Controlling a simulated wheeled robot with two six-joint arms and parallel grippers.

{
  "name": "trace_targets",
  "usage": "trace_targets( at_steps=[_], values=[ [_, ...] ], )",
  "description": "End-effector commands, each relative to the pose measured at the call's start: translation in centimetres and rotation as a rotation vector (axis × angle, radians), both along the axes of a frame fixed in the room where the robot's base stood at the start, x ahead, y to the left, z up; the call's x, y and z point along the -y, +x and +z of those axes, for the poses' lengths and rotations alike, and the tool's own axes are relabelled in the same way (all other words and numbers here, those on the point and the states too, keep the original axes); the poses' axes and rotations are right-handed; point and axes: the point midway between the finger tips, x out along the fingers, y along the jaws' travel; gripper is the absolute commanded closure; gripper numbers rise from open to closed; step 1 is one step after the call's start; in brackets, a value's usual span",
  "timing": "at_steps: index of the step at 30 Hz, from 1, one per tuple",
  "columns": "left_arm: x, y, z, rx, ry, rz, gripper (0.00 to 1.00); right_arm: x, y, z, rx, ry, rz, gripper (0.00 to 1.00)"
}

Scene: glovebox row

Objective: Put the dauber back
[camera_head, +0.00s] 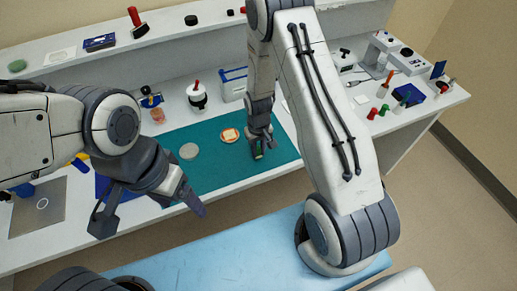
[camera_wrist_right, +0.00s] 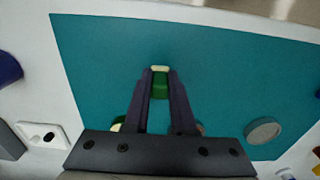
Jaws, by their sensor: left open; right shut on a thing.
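A small green piece with a pale cream end, which looks like the dauber (camera_wrist_right: 160,86), is between the fingertips of my right gripper (camera_wrist_right: 160,76). In the head view my right gripper (camera_head: 260,149) is low over the teal mat (camera_head: 215,177), near its right part. The green of the held piece shows between the fingers there. I cannot tell whether it touches the mat. My left gripper (camera_head: 150,212) is open and empty in front of the bench's near edge. A white pot with a dark band and red knob (camera_head: 197,98) stands behind the mat.
An orange-and-cream disc (camera_head: 229,135) and a grey disc (camera_head: 189,151) lie on the mat. A white-and-blue box (camera_head: 234,84) stands behind it. Red and green pieces (camera_head: 383,110) stand at the right. A raised shelf (camera_head: 120,57) runs along the back.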

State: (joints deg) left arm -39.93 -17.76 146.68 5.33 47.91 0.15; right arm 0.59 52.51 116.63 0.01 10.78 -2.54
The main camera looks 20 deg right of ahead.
Motion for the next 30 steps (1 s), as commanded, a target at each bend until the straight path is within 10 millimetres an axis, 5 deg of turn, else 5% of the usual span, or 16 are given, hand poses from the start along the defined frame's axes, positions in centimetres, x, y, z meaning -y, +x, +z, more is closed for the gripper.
trace_targets(
  at_steps=[6,7,9,22,30],
  values=[
    [0.0,0.0,-0.4,0.0,0.0,0.0,0.22,0.0,0.0,-0.5,-0.001,0.0,0.0,1.0],
    [0.0,0.0,-0.3,0.0,0.0,0.0,0.22,0.0,0.0,-0.3,0.0,0.0,0.0,0.65],
    [0.0,0.0,-0.3,0.0,0.0,0.0,0.22,0.0,0.0,-0.3,0.0,0.0,0.0,0.46],
    [0.0,0.0,-0.2,0.0,0.0,0.0,0.22,0.0,0.1,0.5,0.002,0.0,0.0,0.46],
    [0.0,0.0,-1.6,0.0,0.0,-0.001,0.22,0.0,0.2,5.1,0.007,0.0,0.0,0.46]
  ],
)
